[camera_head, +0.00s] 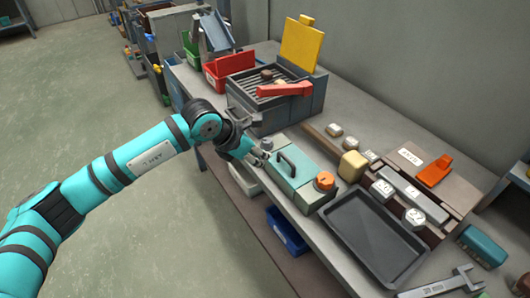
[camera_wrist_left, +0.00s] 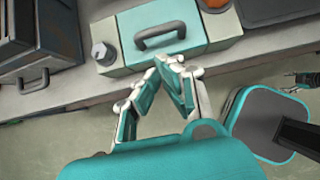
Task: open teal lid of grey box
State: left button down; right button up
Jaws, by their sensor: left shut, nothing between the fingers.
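The grey box (camera_head: 310,197) stands at the table's front edge. Its teal lid (camera_head: 281,173) lies flat and closed, with a dark arched handle (camera_head: 286,160) on top. An orange knob (camera_head: 325,181) sits at the box's right end. My left gripper (camera_head: 263,158) is shut and empty beside the lid's left front side. In the left wrist view, the fingertips (camera_wrist_left: 168,72) are near the lid's front edge, below the handle (camera_wrist_left: 160,36), and apart from the handle. What seems to be my right gripper (camera_wrist_left: 298,82) shows small at that view's right edge; its fingers are unclear.
A dark tray (camera_head: 350,233) lies right of the box. A grill (camera_head: 312,98) with a raised yellow panel (camera_head: 301,44) stands behind left. A blue bin (camera_head: 287,230) is below.

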aim_at(282, 168)
pick_arm(q)
jog(key=p+x, duration=0.1)
jog(key=x, duration=0.6)
jog(key=shift+r, duration=0.1)
jog(key=shift+w+d+f, duration=0.1)
jog(key=shift+d+f, duration=0.1)
jog(key=shift+f, duration=0.15)
jog(key=shift+w+d+r, duration=0.1)
jog(key=shift+r, duration=0.2)
jog(key=shift+r+g+y, duration=0.15)
jog(key=shift+g+y, duration=0.15)
